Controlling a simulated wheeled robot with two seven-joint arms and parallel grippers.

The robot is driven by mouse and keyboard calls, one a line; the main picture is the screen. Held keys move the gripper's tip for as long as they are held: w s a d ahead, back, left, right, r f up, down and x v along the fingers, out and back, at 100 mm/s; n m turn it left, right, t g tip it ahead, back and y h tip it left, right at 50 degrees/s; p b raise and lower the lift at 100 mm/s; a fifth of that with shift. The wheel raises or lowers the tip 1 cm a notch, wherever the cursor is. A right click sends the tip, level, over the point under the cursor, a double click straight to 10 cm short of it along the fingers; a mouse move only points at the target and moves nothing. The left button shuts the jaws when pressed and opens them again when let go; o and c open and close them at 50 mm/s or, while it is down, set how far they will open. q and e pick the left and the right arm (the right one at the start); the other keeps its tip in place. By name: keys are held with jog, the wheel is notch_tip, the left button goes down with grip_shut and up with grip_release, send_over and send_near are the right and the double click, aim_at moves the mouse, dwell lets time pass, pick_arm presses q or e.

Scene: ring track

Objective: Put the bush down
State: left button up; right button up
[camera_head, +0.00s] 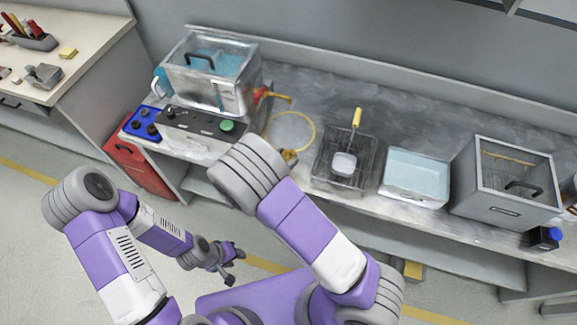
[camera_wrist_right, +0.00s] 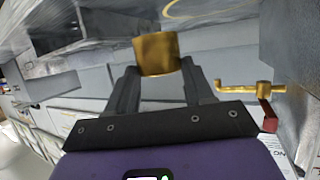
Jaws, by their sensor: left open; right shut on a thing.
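The bush (camera_wrist_right: 158,54) is a short brass-coloured cylinder in the right wrist view. My right gripper (camera_wrist_right: 160,70) is shut on it, with one dark finger on each side. It is held in the air, with the bench top behind it. In the head view my right arm link hides most of this gripper; a small brass-coloured piece (camera_head: 290,156) shows just past the arm at the bench's front edge, and I cannot tell for sure that it is the bush. My left gripper (camera_head: 232,264) is open and empty, low in front of the bench over the floor.
A yellow ring (camera_head: 312,132) lies on the bench right of a clear-walled tank (camera_head: 209,70) with a brass tap (camera_wrist_right: 245,88). A control box (camera_head: 197,130), wire basket (camera_head: 330,165), pale blue tray (camera_head: 416,178) and grey box (camera_head: 503,185) line the bench. Behind the basket is bare bench.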

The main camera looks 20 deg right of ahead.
pick_arm(q)
jog(key=shift+f+b, duration=0.7)
jog(key=shift+f, duration=0.15)
pick_arm(e)
jog(key=shift+f, duration=2.45)
jog(key=shift+f, duration=0.2)
jog(key=o, duration=1.4)
